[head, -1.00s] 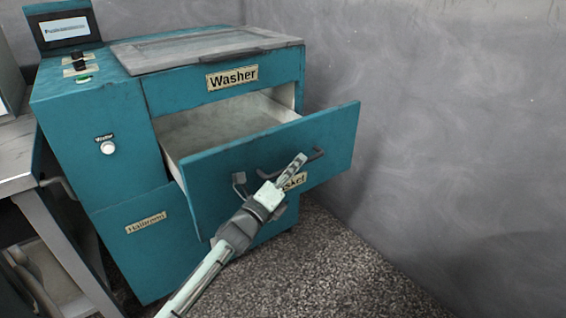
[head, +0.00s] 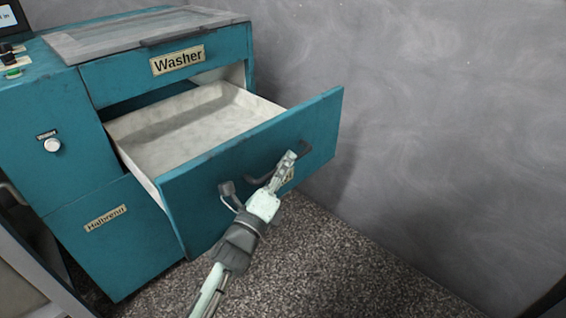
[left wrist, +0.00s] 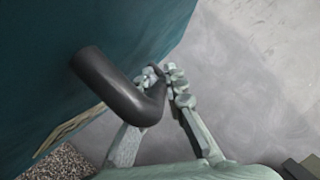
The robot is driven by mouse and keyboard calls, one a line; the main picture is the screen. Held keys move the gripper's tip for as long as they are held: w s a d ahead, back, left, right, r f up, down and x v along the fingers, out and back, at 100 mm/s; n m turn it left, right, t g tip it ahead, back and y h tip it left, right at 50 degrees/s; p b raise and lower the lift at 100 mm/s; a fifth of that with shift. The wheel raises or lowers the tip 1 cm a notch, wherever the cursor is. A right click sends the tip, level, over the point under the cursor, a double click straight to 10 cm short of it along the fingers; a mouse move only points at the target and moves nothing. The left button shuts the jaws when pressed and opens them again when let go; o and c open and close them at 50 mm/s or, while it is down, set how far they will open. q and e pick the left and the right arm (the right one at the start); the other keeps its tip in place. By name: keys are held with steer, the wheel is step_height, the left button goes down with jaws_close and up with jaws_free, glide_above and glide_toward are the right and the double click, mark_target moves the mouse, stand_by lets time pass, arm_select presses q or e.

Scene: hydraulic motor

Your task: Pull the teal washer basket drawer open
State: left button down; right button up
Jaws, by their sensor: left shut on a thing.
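The teal washer (head: 110,92) stands at the left in the head view. Its basket drawer (head: 222,185) is pulled well out, with the pale, empty inside of the tray (head: 190,125) showing. A dark bar handle (head: 304,146) is fixed to the drawer front. My left gripper (head: 287,160) is at this handle. In the left wrist view the fingers (left wrist: 162,75) are closed around the bent end of the dark handle (left wrist: 125,92). The basket label is mostly hidden behind the gripper. My right gripper is not in view.
A grey wall (head: 420,120) stands close on the right of the washer. The speckled floor (head: 310,270) in front of the drawer is clear.

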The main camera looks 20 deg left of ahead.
arm_select(q)
steer(key=c, duration=1.9)
jaws_free()
steer(key=shift+o, duration=0.2)
steer(key=v, duration=1.2)
steer(key=shift+f, duration=0.1)
